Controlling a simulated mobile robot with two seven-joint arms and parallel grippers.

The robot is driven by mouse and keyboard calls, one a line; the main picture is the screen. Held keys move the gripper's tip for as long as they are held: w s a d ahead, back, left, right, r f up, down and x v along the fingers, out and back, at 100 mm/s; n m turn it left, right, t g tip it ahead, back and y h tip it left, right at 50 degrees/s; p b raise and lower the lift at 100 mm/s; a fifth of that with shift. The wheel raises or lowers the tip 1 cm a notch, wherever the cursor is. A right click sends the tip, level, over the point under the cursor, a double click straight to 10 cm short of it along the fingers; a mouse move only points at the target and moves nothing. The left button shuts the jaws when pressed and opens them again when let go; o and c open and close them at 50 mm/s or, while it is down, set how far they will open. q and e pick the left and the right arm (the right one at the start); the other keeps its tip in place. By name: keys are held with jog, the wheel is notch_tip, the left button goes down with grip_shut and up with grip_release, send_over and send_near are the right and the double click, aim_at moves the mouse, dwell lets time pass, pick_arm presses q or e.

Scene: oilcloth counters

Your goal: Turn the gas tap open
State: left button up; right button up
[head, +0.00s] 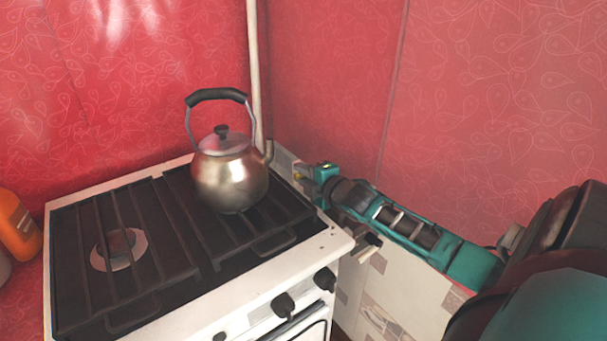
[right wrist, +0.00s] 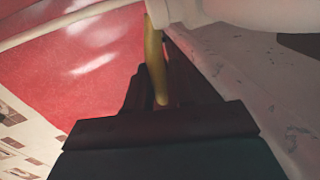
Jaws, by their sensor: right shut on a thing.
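The gas tap's yellow handle (right wrist: 154,58) shows in the right wrist view, running down between the dark fingers of my right gripper (right wrist: 163,95). A pale, rounded pipe part (right wrist: 190,10) is at its top end. In the head view my right gripper (head: 308,173) reaches in from the right to the back right corner of the stove. It is shut on the tap handle, of which only a small yellow bit (head: 298,176) shows there. The rest of the tap is hidden behind the stove corner and the gripper. My left gripper is not in view.
A metal kettle (head: 230,178) with a black handle stands on the stove's (head: 340,240) right grate, close to my right gripper. A pale vertical pipe (head: 254,70) runs up the red wall behind it. An orange bottle (head: 16,224) stands at the far left.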

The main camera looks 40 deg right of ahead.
grip_shut()
jog(key=shift+s+r+n+y, duration=0.1)
jog(key=shift+s+n+y, duration=0.2)
jog(key=shift+n+y, duration=0.45)
jog(key=shift+s+n+y, duration=0.25)
jog(key=shift+n+y, duration=0.15)
jog(key=shift+y, duration=0.35)
jog(key=shift+s+n+y, duration=0.25)
jog(key=shift+n+y, duration=0.1)
jog(key=shift+y, duration=0.35)
jog(key=o, duration=0.6)
grip_release()
jog(key=shift+w+h, duration=0.1)
jog(key=shift+h, duration=0.2)
